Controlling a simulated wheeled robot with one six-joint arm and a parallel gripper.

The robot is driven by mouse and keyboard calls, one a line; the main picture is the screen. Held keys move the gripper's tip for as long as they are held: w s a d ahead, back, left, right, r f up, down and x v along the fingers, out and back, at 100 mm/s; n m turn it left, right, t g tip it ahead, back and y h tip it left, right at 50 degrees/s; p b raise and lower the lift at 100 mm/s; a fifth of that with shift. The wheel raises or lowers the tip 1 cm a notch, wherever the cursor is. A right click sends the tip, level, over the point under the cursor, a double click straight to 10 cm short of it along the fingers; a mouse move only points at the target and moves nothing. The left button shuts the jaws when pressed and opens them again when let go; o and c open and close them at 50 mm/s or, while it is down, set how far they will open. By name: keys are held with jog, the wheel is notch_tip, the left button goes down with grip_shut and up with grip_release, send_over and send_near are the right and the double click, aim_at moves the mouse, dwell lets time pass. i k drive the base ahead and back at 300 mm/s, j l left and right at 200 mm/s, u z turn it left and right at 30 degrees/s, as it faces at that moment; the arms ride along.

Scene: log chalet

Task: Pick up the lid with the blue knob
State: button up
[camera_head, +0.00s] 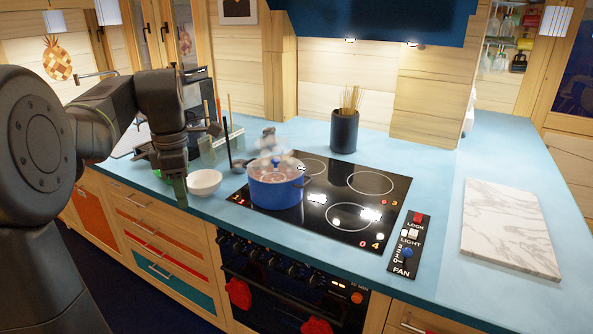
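A blue pot (276,190) stands on the left front part of the black cooktop, with steam above it. Its lid (288,167) looks pale and see-through and sits on top of the pot. A small blue knob (275,161) shows at the lid's middle, partly blurred by the steam. My gripper (179,192) points down at the counter's front edge, left of the pot and apart from it. A white bowl lies between them. Its fingers are dark and seen edge-on, so whether they are open or shut is unclear.
The white bowl (204,183) is close to my gripper. A ladle (236,166) and utensils stand behind it. A dark holder with sticks (344,131) is behind the cooktop (330,200). A control panel (407,247) and marble board (508,228) are to the right. A blue hood (375,20) hangs above.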

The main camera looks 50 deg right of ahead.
aim_at(280, 172)
jog(key=i+l+z, duration=0.15)
jog(key=z, duration=0.25)
jog(key=i+z, duration=0.5)
jog(key=z, duration=0.3)
jog(key=i+z, duration=0.35)
jog(key=i+j+z, duration=0.2)
jog(key=i+j, duration=0.55)
jog(key=i, duration=0.15)
